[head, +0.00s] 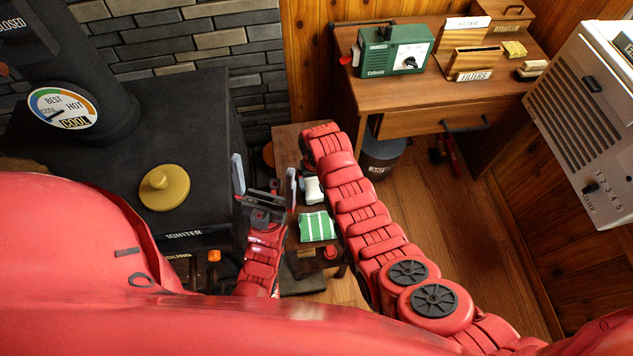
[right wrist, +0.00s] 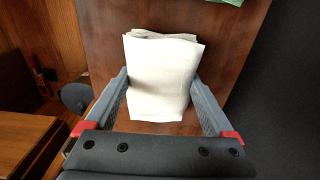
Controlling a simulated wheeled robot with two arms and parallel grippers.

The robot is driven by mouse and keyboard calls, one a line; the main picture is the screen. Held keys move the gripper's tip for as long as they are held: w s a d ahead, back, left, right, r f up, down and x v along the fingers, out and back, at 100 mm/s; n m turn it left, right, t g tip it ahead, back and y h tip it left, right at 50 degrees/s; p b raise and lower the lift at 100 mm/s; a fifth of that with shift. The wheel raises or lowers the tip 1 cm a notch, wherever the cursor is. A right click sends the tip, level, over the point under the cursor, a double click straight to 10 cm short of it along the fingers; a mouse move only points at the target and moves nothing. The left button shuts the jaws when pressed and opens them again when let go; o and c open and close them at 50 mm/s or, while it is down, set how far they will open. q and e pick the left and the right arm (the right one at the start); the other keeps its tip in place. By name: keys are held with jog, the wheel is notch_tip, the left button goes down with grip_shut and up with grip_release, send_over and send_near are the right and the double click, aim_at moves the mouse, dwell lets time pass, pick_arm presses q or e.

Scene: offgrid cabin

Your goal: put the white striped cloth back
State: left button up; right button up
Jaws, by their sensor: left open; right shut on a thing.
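A folded white cloth (right wrist: 160,85) is between the two fingers of my right gripper (right wrist: 158,76) in the right wrist view, over a brown wooden top. I cannot make out stripes on it. In the head view the white cloth (head: 311,190) shows partly beside my right arm, which hides most of the right gripper. A green and white striped cloth (head: 317,227) lies on the small wooden table (head: 287,137) nearer to me; its green edge shows at the top of the right wrist view. My left gripper (head: 265,179) is open and empty, left of the white cloth.
A black stove (head: 205,110) with a yellow knob (head: 164,187) stands at the left. A wooden desk (head: 400,95) with a green charger box (head: 393,50) and filter boxes (head: 475,62) is at the back. An ash bucket (head: 380,158) stands under it. A heater (head: 590,120) is at the right.

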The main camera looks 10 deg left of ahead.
aim_at(316, 183)
jog(key=shift+f, duration=0.2)
jog(key=shift+f, duration=0.1)
jog(key=o, duration=1)
jog(key=shift+r, duration=0.25)
notch_tip(316, 183, up, 8)
jog(key=shift+b, duration=0.7)
jog(key=r+p, duration=0.1)
jog(key=r, duration=0.1)
jog(key=r+p, duration=0.1)
jog(key=shift+s+d+r, duration=0.15)
jog(key=shift+s+r, duration=0.05)
jog(key=shift+r, duration=0.15)
